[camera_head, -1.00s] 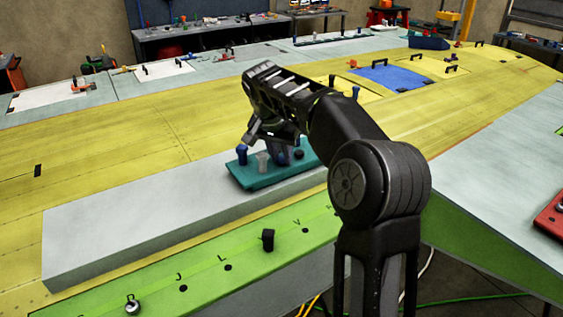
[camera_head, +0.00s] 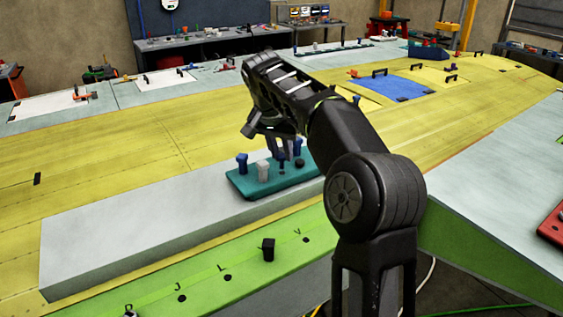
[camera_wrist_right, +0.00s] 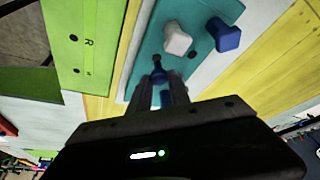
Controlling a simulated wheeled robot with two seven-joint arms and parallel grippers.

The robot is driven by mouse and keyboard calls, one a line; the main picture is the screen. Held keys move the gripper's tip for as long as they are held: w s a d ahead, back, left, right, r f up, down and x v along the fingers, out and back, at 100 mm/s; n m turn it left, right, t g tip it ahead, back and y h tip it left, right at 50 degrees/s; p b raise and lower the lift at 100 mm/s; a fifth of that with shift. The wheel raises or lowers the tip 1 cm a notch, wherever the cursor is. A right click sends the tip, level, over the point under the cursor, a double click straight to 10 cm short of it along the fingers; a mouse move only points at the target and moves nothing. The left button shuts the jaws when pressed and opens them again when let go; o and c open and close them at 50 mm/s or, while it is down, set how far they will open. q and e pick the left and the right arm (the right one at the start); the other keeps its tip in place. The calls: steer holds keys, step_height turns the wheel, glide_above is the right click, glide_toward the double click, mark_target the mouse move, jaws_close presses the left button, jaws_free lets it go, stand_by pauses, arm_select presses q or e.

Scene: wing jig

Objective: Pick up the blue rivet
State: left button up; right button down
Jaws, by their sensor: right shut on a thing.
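The teal tray (camera_head: 245,188) holds several rivets on the grey block. A blue rivet (camera_head: 242,163) stands at its left end, and it also shows in the right wrist view (camera_wrist_right: 224,34). My right gripper (camera_head: 278,150) points down over the tray's middle. Its fingers (camera_wrist_right: 160,82) are shut on a dark blue rivet (camera_wrist_right: 158,73), whose lower part (camera_head: 283,164) shows below the fingers in the head view. I cannot tell whether it is clear of the tray. Another blue rivet (camera_head: 297,147) stands behind, to the right. My left gripper is out of view.
A white rivet (camera_head: 263,171) stands close beside the left blue one, also in the wrist view (camera_wrist_right: 177,39). A small black piece (camera_head: 300,163) is on the tray's right. A black block (camera_head: 268,249) stands on the green strip (camera_head: 215,272) in front. The grey block's left part (camera_head: 120,225) is clear.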

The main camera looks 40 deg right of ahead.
steer(key=s+d+b, duration=0.5)
steer(key=s+d, duration=0.5)
steer(key=s, duration=0.5)
steer(key=shift+b, duration=0.4)
steer(key=shift+s+f, duration=0.1)
stand_by(0.4)
